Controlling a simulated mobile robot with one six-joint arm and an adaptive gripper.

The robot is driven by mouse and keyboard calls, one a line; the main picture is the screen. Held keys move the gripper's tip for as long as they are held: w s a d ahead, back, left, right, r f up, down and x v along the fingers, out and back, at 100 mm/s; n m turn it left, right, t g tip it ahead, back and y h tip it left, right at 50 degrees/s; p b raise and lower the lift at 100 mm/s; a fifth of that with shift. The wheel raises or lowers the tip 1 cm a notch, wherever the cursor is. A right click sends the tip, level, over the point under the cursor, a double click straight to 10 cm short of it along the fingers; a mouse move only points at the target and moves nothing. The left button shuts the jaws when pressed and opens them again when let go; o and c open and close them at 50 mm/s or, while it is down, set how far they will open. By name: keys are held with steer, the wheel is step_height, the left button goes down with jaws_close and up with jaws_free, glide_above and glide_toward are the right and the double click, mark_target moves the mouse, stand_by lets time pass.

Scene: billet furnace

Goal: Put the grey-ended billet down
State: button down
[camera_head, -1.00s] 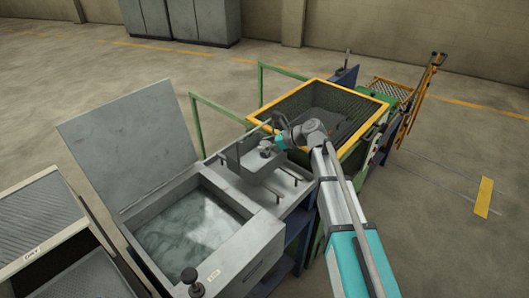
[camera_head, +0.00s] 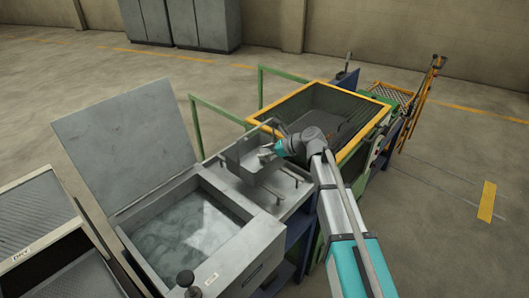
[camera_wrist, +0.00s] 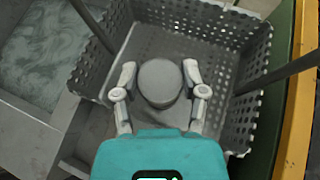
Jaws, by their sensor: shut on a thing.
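The billet (camera_wrist: 160,82) shows its round grey end in the wrist view, between the two fingers of my gripper (camera_wrist: 159,72). My gripper is shut on it. The perforated grey basket (camera_wrist: 235,30) surrounds the billet on several sides in that view, and the billet is over or inside it. I cannot tell whether the billet touches the basket floor. In the head view, my gripper (camera_head: 268,154) is at the basket (camera_head: 235,155), which stands on the bench between the water tank and the yellow-rimmed bin. The billet's lower part is hidden.
The open water tank (camera_head: 262,243) is left of the basket, with its lid (camera_head: 125,135) raised. The yellow-rimmed bin (camera_head: 285,84) lies behind and right. Basket handle bars (camera_wrist: 278,74) rise close beside my gripper. A tray marked DRY (camera_head: 40,245) is at the far left.

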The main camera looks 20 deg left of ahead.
steer(key=shift+f+b, duration=0.5)
steer(key=shift+f, duration=0.05)
steer(key=shift+c, duration=0.7)
jaws_free()
steer(key=shift+r, duration=0.2)
steer(key=shift+r+p, duration=0.45)
steer(key=shift+p, duration=0.2)
steer(key=shift+d+r+p, duration=0.25)
steer(key=shift+p, duration=0.05)
steer(key=p+v, duration=0.5)
steer(key=v, duration=0.6)
steer(key=shift+d, duration=0.25)
